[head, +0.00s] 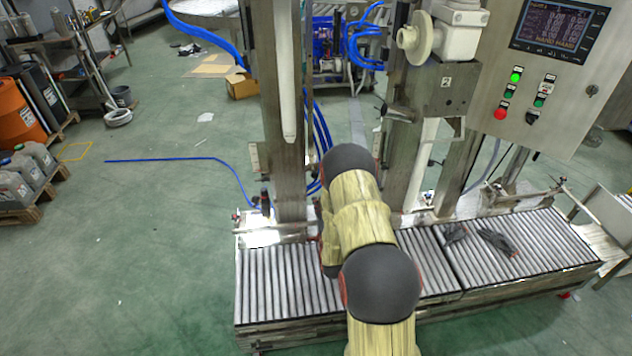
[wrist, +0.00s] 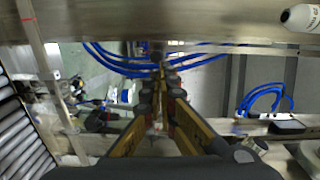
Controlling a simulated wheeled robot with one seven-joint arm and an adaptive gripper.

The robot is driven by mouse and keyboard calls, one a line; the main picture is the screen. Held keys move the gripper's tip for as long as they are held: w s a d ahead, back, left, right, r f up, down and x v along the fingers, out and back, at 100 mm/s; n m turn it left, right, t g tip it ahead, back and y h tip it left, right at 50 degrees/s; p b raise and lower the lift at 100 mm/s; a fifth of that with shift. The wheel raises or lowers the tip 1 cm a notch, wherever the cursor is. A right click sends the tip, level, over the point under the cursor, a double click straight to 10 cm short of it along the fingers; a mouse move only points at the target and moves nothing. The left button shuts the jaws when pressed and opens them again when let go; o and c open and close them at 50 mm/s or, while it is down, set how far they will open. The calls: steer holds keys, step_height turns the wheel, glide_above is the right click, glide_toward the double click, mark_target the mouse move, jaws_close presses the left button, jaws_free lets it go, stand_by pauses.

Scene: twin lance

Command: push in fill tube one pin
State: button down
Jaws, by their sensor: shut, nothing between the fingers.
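My gripper (wrist: 159,82) is shut and empty in the wrist view, its dark fingertips together near the middle. In the head view my own arm hides it. A white fill tube (head: 287,75) hangs along the left steel column in the head view. A white tube end (wrist: 299,17) shows at the upper right of the wrist view. A small brownish part shows just beyond my fingertips in the wrist view; I cannot tell whether it is the pin or whether I touch it. I cannot make out tube one's pin in the head view.
A roller conveyor (head: 285,285) runs below the columns, with dark gloves (head: 497,241) on its right part. A second white tube (head: 424,160) hangs by the plate marked 2. A control panel (head: 540,75) stands at right. Blue hoses (wrist: 125,65) lie behind. Open floor is at left.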

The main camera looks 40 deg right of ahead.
steer(key=f, duration=0.1)
steer(key=b, duration=0.4)
glide_toward(315, 175)
steer(key=shift+m+h, duration=0.3)
steer(key=shift+m, duration=0.1)
steer(key=x, duration=0.5)
steer(key=shift+w+f, duration=0.25)
steer(key=shift+f, duration=0.15)
steer(key=shift+w+d, duration=0.35)
steer(key=shift+w, duration=0.25)
steer(key=shift+r, duration=0.1)
steer(key=shift+w+d, duration=0.2)
steer(key=shift+w, duration=0.1)
steer(key=shift+b+x, duration=0.65)
steer(key=shift+x, duration=0.4)
steer(key=shift+r, duration=0.15)
